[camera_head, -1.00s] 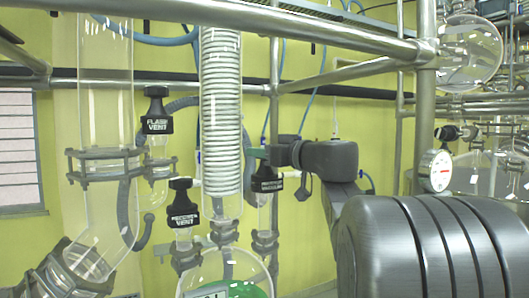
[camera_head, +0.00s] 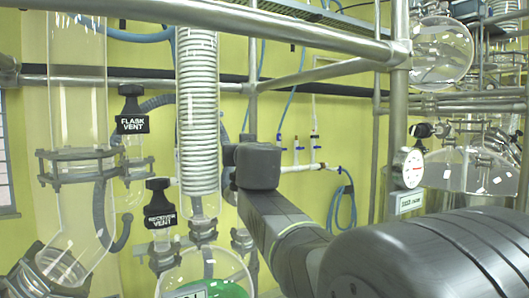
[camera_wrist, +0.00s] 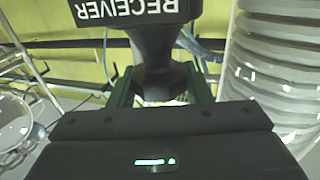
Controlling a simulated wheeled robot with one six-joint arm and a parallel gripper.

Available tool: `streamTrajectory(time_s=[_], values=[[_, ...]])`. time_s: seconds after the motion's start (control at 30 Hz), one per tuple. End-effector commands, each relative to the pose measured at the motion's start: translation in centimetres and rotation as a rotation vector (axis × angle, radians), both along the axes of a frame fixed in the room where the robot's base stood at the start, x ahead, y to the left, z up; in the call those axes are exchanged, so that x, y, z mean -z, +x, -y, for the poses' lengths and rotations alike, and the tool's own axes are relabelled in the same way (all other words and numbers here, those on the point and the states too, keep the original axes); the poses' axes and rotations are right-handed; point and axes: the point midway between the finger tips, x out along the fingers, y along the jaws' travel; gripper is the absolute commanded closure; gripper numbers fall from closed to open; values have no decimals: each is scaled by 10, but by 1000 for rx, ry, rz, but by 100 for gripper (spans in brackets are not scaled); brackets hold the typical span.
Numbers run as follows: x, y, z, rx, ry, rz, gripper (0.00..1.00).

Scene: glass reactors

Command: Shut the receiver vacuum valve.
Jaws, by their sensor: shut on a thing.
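The receiver vacuum valve shows in the wrist view as a black handle (camera_wrist: 137,10) with white lettering, upside down, of which "RECEIVER" is readable. Its narrower black neck (camera_wrist: 160,52) runs down between the two green-edged fingers of my gripper (camera_wrist: 161,88). My gripper is shut on this valve. In the head view my dark wrist and arm cover the valve and most of the gripper, just right of the white coil. The valve's exact turn angle cannot be told.
The receiver vent valve (camera_head: 160,204) and flask vent valve (camera_head: 132,114) stand to the left. The glass coil column (camera_head: 197,120) is close beside my wrist. A steel rail (camera_head: 290,32) crosses above. A round gauge (camera_head: 408,167) is at right.

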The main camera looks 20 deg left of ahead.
Motion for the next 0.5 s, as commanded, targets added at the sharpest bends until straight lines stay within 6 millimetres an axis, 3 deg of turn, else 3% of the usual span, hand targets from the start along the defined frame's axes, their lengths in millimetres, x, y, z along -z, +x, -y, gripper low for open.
streamTrajectory(time_s=[0.5], values=[[-3, -2, 1, 170, 0, 0, 78]])
